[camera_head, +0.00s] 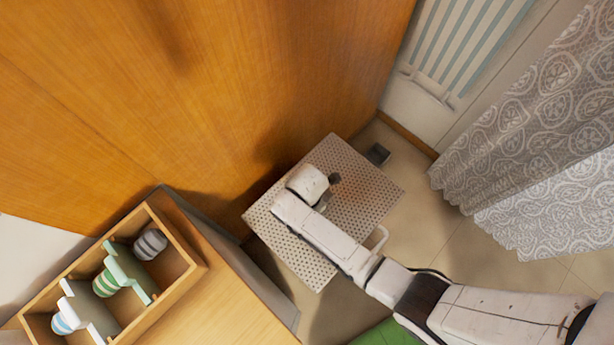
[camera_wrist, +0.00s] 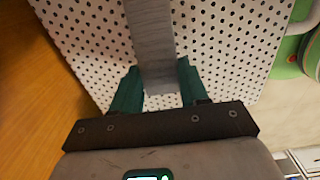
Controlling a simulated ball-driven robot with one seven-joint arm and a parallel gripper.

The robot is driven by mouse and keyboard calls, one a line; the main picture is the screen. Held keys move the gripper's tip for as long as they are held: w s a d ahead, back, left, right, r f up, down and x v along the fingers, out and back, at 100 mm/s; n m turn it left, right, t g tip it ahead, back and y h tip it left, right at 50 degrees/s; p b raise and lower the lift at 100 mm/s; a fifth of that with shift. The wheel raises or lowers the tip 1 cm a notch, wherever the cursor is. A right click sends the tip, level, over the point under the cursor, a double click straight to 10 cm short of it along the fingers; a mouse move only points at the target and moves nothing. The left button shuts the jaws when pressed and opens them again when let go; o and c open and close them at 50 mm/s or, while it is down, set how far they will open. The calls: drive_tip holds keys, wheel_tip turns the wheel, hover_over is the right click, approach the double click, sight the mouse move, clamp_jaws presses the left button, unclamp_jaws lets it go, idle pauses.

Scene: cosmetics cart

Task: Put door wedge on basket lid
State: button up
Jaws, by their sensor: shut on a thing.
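A grey, long, narrow door wedge (camera_wrist: 150,32) lies between the teal fingers of my gripper (camera_wrist: 158,84) in the wrist view. The gripper is shut on it near its close end. The far end reaches up past the frame's top edge. Below it is the white, perforated basket lid (camera_wrist: 245,45), also seen in the head view (camera_head: 368,190). My gripper is over the lid there, mostly hidden by my own wrist. I cannot tell whether the wedge touches the lid or is slightly above it.
A wooden panel (camera_head: 220,90) rises behind the lid. A wooden divided tray (camera_head: 178,285) with rolled items stands at lower left. Patterned curtains (camera_head: 530,130) hang at right. A small dark object (camera_head: 378,154) is on the floor beyond the lid. A green item (camera_wrist: 290,52) is at right in the wrist view.

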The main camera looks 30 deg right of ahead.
drive_tip(key=shift+w+f+b, duration=0.1)
drive_tip(key=shift+f+b, duration=0.2)
drive_tip(key=shift+f, duration=1.35)
drive_tip(key=shift+f, duration=0.2)
drive_tip(key=o, duration=1.1)
drive_tip(key=shift+r, duration=0.1)
wheel_tip(320, 180, up, 12)
drive_tip(key=shift+r+p, duration=0.1)
drive_tip(key=shift+p, duration=0.75)
